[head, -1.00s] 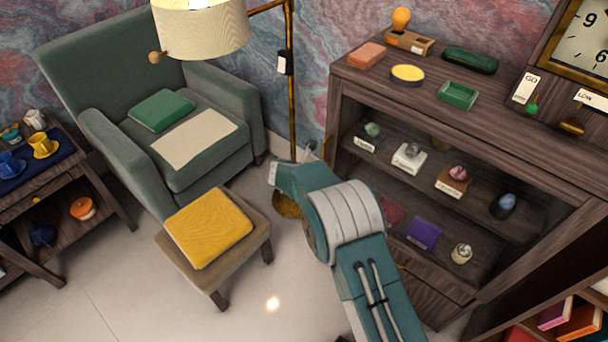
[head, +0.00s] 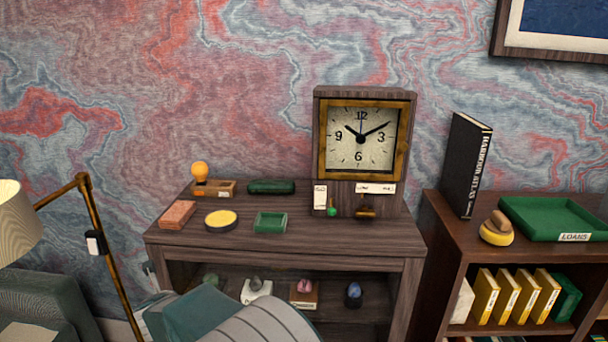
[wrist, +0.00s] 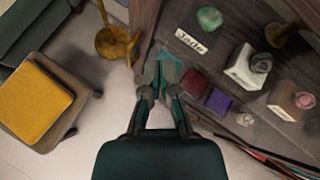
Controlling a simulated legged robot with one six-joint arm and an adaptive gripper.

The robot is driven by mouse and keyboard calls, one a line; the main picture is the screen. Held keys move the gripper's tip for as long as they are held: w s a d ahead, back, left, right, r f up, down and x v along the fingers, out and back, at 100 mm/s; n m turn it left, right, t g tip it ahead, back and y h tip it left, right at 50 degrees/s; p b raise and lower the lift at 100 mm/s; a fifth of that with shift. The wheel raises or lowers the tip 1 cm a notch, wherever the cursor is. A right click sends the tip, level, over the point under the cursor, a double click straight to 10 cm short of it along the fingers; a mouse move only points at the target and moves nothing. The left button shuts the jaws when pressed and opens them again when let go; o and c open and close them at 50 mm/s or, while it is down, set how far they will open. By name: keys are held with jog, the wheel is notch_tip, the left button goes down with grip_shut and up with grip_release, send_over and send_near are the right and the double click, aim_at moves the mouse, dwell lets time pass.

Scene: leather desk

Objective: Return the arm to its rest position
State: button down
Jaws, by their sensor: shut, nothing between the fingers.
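My gripper (wrist: 158,78) shows in the wrist view with its two fingers together and nothing between them. It hangs in front of the open side of a dark wooden display cabinet (head: 285,238), near the cabinet's left upright post. In the head view my arm (head: 235,322) shows only at the bottom edge, in front of the cabinet's shelf; the fingertips cannot be made out there.
The cabinet's shelf holds mineral specimens, one labelled Jade (wrist: 210,18). A brass lamp base (wrist: 112,40) stands left of the fingers, and a footstool with a yellow cushion (wrist: 35,100) farther left. A clock (head: 362,138) stands on the cabinet. Floor shows between stool and cabinet.

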jog(key=s+d+r+n+y, duration=0.35)
jog(key=d+r+n, duration=1.25)
jog(key=d+r, duration=0.55)
jog(key=s+d+f+n+g+h, duration=0.1)
jog(key=s+d+n, duration=0.3)
jog(key=s+d, duration=0.4)
jog(key=s+d+f+n+g+h, duration=0.2)
jog(key=s+d+f+n+h, duration=0.1)
jog(key=s+d, duration=0.5)
jog(key=s+d+f+n+g+h, duration=0.1)
jog(key=s+d+f+n+h, duration=0.1)
jog(key=s+d+n, duration=0.3)
jog(key=s+d+h, duration=0.1)
jog(key=s+d, duration=0.3)
jog(key=d, duration=0.2)
jog(key=shift+d+f, duration=0.35)
jog(key=shift+f, duration=0.05)
jog(key=shift+h, duration=0.25)
